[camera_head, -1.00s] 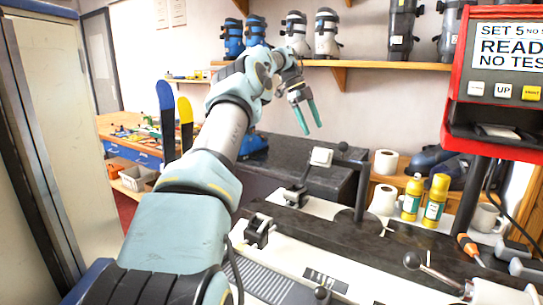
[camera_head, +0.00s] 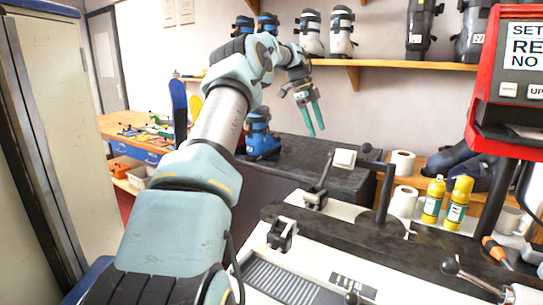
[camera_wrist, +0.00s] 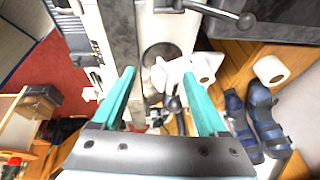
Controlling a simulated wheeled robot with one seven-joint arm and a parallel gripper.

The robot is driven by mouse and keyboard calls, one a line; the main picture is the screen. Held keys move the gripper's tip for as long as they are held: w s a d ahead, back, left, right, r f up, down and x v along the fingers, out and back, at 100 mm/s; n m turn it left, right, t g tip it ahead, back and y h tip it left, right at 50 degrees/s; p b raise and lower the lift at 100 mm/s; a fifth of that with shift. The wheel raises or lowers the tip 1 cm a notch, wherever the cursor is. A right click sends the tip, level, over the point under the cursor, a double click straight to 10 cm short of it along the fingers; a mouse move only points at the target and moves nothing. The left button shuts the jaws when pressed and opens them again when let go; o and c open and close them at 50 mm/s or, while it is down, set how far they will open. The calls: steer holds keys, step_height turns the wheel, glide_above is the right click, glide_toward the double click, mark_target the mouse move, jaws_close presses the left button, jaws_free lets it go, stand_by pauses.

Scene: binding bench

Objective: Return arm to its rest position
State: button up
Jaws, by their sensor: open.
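My gripper (camera_head: 314,118) is at the end of my raised, bent arm, above the dark bench top in the head view. Its two teal fingers point down and are apart, with nothing between them. In the wrist view my gripper (camera_wrist: 162,95) is open over the binding bench machine (camera_wrist: 170,20), with a white pad and a dark lever below and beyond the fingers. My arm runs from the lower left of the head view up to the gripper. A blue boot (camera_head: 262,136) stands on the dark bench top (camera_head: 325,155), left of the gripper.
A red display unit (camera_head: 490,130) stands at the right. Two yellow bottles (camera_head: 457,203) and white paper rolls (camera_head: 402,163) are near it. A wall shelf (camera_head: 400,64) with several boots runs behind the gripper. A tall cabinet (camera_head: 45,120) is close at the left.

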steer(key=s+a+f+n+t+y, duration=0.1)
steer(key=s+a+f+n, duration=0.3)
steer(key=s+a+n, duration=0.3)
steer(key=s+a+f+n+t+y, duration=0.1)
steer(key=s+a+f+n, duration=0.3)
steer(key=s, duration=1.2)
steer(key=s+a+f+n+y, duration=0.1)
steer(key=s+a+f+n, duration=0.4)
steer(key=s+a+n, duration=0.5)
steer(key=s+n, duration=0.2)
steer(key=n, duration=0.1)
steer(key=shift+s+a+t+y, duration=0.15)
steer(key=shift+t+y, duration=0.25)
